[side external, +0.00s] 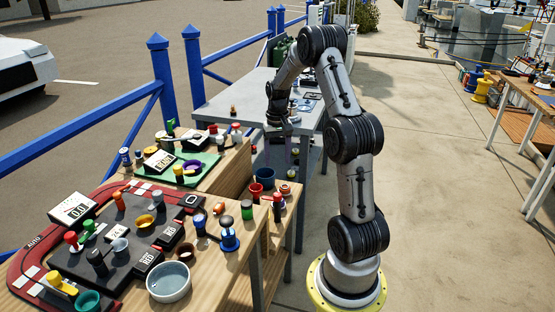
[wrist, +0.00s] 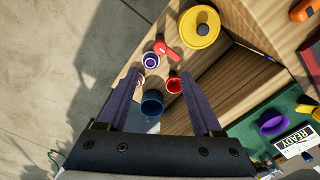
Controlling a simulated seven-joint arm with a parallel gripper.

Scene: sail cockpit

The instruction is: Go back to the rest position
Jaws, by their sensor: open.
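My gripper (side external: 287,148) hangs in the side external view beside the wooden bench, in front of the grey table. In the wrist view its two purple fingers (wrist: 162,76) are spread apart with nothing held. A blue cup (wrist: 152,103) and a red cup (wrist: 173,84) show between the fingers, below them on a wooden surface. In the side external view the blue cup (side external: 265,177) and red cup (side external: 256,190) stand on the low shelf beneath the gripper. The exact height of the fingertips above them is hard to tell.
A wooden bench (side external: 222,262) holds a red-edged console (side external: 20,275), a grey bowl (side external: 168,281) and several small items. A green mat (side external: 205,163) carries a purple bowl (wrist: 273,124) and a READY display (wrist: 297,141). A yellow lidded pot (wrist: 196,30) stands nearby. The grey table (side external: 215,108) is behind.

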